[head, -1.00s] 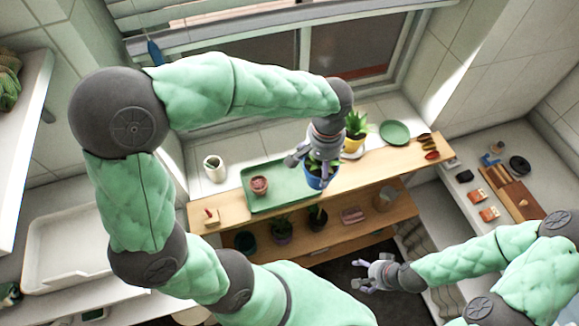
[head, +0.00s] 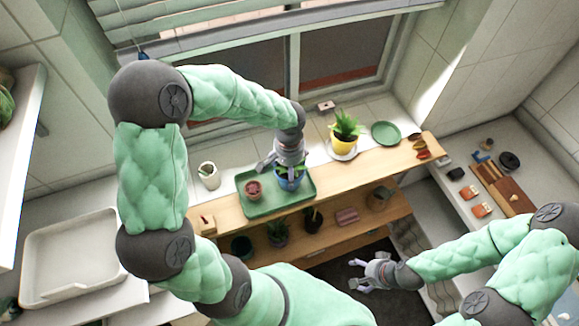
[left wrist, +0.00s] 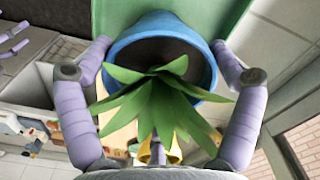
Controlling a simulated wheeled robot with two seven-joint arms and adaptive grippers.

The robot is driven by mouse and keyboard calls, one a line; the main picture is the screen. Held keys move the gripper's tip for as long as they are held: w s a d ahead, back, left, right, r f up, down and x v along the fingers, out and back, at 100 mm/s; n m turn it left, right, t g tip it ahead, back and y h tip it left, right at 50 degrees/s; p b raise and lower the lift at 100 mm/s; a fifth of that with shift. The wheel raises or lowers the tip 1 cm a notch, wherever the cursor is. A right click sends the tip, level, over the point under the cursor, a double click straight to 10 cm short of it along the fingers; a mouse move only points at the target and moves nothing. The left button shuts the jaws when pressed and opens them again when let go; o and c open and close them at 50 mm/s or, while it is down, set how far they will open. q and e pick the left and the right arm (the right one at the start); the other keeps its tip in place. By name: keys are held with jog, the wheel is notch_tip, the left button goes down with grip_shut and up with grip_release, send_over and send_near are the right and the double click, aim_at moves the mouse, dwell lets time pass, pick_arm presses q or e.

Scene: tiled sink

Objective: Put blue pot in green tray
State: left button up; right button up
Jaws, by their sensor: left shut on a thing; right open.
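The blue pot (head: 288,183) with a leafy green plant is at the right part of the green tray (head: 262,207) in the head view. Whether it rests on the tray or hangs just above it, I cannot tell. My left gripper (head: 281,165) is shut on the blue pot from above. In the left wrist view its two purple fingers stand on either side of the pot (left wrist: 205,55), with green tray surface (left wrist: 225,12) behind it. My right gripper (head: 361,275) is open and empty, low at the right, away from the counter.
A small reddish pot (head: 254,190) stands in the tray's left part. A yellow pot (head: 344,144) on a white saucer stands to the right, near a green plate (head: 386,133). A white cup (head: 209,175) is left of the tray. Several pots sit on the shelf below.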

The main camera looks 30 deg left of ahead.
pick_arm(q)
jog(key=shift+f, duration=0.1)
jog(key=shift+f, duration=0.15)
jog(key=o, duration=1.4)
jog(key=shift+c, duration=0.2)
notch_tip(320, 180, up, 12)
jog(key=shift+r, duration=0.25)
jog(key=shift+f, duration=0.1)
